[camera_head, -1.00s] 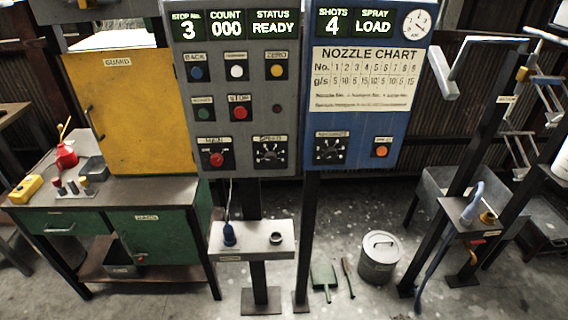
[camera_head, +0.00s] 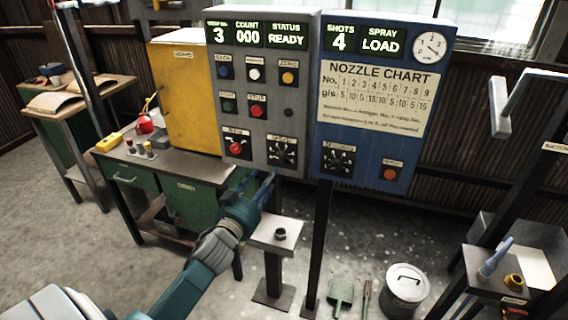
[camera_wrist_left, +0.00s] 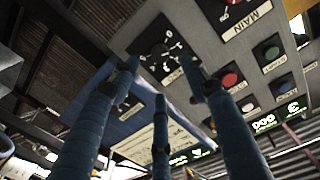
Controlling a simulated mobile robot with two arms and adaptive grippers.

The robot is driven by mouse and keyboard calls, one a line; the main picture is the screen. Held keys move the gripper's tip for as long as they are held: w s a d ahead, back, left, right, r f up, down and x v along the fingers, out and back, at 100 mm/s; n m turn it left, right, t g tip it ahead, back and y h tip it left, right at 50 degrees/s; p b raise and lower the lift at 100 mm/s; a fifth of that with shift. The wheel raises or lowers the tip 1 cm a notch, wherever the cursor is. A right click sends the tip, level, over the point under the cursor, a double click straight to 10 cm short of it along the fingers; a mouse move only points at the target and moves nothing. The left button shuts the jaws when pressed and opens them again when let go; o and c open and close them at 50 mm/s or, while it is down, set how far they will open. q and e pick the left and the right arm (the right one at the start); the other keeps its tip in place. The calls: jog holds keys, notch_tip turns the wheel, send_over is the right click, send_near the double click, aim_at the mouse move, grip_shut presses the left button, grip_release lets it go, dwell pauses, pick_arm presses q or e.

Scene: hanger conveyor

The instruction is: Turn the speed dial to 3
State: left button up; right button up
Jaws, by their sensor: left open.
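The speed dial (camera_head: 283,151) is a black knob on a dark square plate with white marks, at the lower right of the grey control panel (camera_head: 262,120). It also shows in the left wrist view (camera_wrist_left: 161,50), turned over, between the tips of my fingers; its exact setting is too small to read. My left gripper (camera_head: 262,186) has blue fingers, spread open and empty. In the head view its fingertips are just below and left of the dial, pointing up toward the panel. I cannot tell whether they touch it. My right gripper is out of view.
A red main knob (camera_head: 236,147) and several push buttons are close by on the panel. A blue panel (camera_head: 376,130) with another dial stands at the right. A small pedestal (camera_head: 276,233) stands below, and a green workbench (camera_head: 190,195) is at the left.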

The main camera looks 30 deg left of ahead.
aim_at(279, 160)
pick_arm(q)
jog(key=w, duration=0.2)
jog(key=w+a+p, duration=0.1)
jog(key=w, duration=0.2)
jog(key=shift+w+a+r, duration=0.1)
jog(key=shift+w+a, duration=0.05)
jog(key=w, duration=0.3)
jog(key=shift+w+a+p, duration=0.15)
jog(key=shift+w+p, duration=0.05)
jog(key=shift+p, duration=0.1)
jog(key=shift+w+a, duration=0.1)
jog(key=shift+w, duration=0.3)
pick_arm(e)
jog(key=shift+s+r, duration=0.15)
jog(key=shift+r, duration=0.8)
pick_arm(q)
jog(key=c, duration=1.1)
jog(key=shift+f, duration=0.2)
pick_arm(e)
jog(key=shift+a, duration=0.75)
